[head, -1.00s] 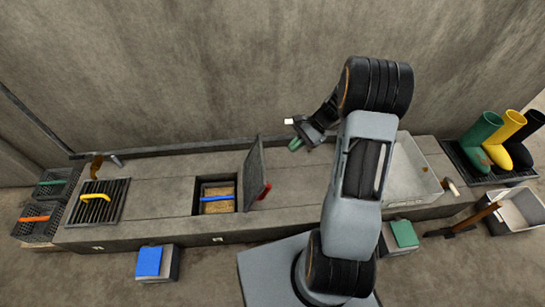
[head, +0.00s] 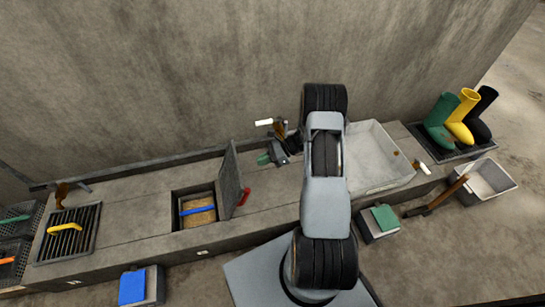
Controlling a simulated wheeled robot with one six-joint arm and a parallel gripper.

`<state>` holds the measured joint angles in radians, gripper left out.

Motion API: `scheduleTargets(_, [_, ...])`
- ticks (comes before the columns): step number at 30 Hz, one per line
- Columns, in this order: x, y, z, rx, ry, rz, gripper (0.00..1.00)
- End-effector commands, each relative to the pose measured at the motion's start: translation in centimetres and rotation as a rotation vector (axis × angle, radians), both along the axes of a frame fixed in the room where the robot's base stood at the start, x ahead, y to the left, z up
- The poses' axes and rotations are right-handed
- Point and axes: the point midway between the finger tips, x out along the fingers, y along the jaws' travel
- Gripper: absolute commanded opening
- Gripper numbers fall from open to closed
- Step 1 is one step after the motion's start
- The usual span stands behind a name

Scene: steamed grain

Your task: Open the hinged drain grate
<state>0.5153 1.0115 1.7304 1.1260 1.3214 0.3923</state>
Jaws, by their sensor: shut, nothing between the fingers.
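The slotted dark drain grate (head: 86,248) lies flat in the left part of the concrete bench. Its yellow handle (head: 65,228) stands on top. My gripper (head: 278,152) is far to the right of the grate, over the back of the bench beyond the raised lid. It is small in the picture and partly hidden by my own arm. It is shut and empty, close to a green object (head: 263,159); I cannot tell whether they touch.
A grey lid (head: 231,176) with a red handle (head: 244,196) stands upright beside an open pit (head: 178,217) holding grain and a blue bar. A pale basin (head: 375,145) lies right. A brown-and-grey object (head: 62,196) stands behind the grate. The wall is close behind.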

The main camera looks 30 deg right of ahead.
Motion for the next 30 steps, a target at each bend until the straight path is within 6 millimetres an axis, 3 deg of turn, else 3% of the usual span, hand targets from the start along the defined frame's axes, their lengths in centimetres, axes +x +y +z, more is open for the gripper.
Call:
scheduleTargets(4, [0.4, 2.4, -1.3, 0.0, 0.002, 0.004, 0.0])
scheduleTargets(12, [1.0, 5.1, 0.1, -0.002, -0.002, 0.003, 0.0])
scheduleTargets(30, [1.2, 6.2, 1.0, -0.011, 0.001, 0.003, 0.0])
